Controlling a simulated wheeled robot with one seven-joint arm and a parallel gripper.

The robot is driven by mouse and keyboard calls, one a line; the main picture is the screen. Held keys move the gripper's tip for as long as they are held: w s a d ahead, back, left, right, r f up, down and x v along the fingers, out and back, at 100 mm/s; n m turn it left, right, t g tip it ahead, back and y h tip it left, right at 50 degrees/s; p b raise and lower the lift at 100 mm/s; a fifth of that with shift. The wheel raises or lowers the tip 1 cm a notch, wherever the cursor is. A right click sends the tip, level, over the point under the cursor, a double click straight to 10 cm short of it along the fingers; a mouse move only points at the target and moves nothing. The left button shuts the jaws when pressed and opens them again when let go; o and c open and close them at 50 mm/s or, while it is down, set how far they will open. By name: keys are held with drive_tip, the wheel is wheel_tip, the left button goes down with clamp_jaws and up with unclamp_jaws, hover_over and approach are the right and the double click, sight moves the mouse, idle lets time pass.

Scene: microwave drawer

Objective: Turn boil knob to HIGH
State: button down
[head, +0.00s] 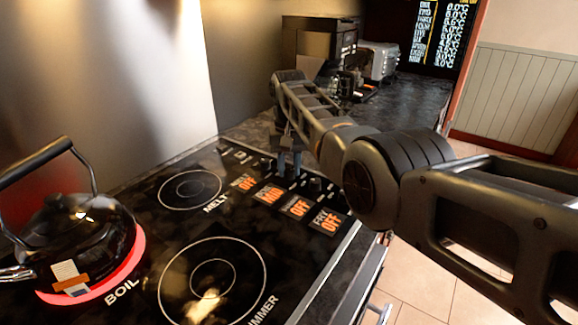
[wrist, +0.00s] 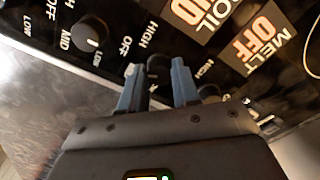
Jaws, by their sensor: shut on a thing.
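The stove's control panel has a row of black knobs beside lit orange displays. The boil display (head: 267,194) appears to read MID, and it shows again in the wrist view (wrist: 190,14) beside the word BOIL. My gripper (head: 289,168) reaches down to the knob row from above. In the wrist view its two blue-grey fingers (wrist: 155,70) are shut on a black knob, the boil knob (wrist: 157,64), one finger on each side. The knob's pointer is hidden or too dark to read. The boil burner (head: 138,262) glows red under the kettle.
A black kettle (head: 85,240) stands on the boil burner at the left. Another knob (wrist: 90,32) sits left of my fingers in the wrist view. The melt display (head: 243,184) reads OFF. A counter with appliances (head: 378,60) lies behind.

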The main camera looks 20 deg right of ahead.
sight(289, 170)
drive_tip(key=m, duration=0.5)
drive_tip(key=shift+m, duration=0.3)
drive_tip(key=m, duration=0.5)
drive_tip(key=shift+m+b, duration=0.3)
drive_tip(key=shift+b, duration=0.05)
drive_tip(key=shift+r, duration=0.1)
drive_tip(key=c, duration=0.8)
unclamp_jaws()
drive_tip(key=shift+r+b, duration=0.35)
drive_tip(key=shift+r, duration=3.5)
